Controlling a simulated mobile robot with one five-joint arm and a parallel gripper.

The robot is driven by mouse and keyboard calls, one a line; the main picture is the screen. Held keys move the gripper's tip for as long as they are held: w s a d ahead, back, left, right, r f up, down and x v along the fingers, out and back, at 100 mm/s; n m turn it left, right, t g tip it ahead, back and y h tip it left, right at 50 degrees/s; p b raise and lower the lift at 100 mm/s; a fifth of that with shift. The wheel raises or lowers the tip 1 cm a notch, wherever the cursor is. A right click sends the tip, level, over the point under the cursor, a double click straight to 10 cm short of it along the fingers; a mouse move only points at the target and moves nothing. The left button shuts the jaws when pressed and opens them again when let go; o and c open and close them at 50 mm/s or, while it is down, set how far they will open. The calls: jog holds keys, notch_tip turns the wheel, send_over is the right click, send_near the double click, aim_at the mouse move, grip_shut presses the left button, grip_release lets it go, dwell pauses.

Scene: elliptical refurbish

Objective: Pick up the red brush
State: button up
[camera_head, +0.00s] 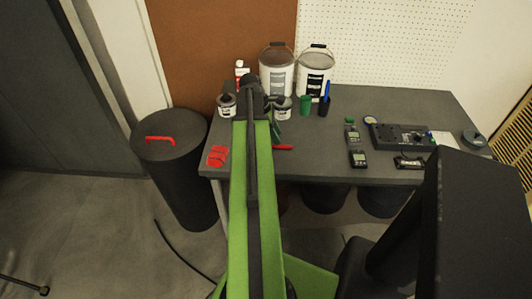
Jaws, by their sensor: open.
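A red item (283,147) lies on the grey workbench just right of my green arm, which hides its left part. It may be the red brush, but only a short red strip shows. A second red item (217,156), with a ribbed look, lies at the bench's front left corner. My arm reaches up the middle of the picture over the bench. My gripper (254,95) is the dark end of it, open, among the cans at the back. Its fingers are hard to make out, and I see nothing held.
The workbench (330,165) holds two large paint buckets (315,80), a small can (227,105), a green cup (305,104), a dark cup and several devices (400,135). A black bin (175,180) with a red handle-like piece (160,140) on its lid stands left.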

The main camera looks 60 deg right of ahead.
jog(key=b+x, duration=0.2)
jog(key=x, duration=0.1)
jog(key=b+x, duration=0.2)
jog(key=shift+w+a+f, duration=0.1)
jog(key=shift+w+a, duration=0.15)
jog(key=shift+a, duration=0.1)
grip_shut()
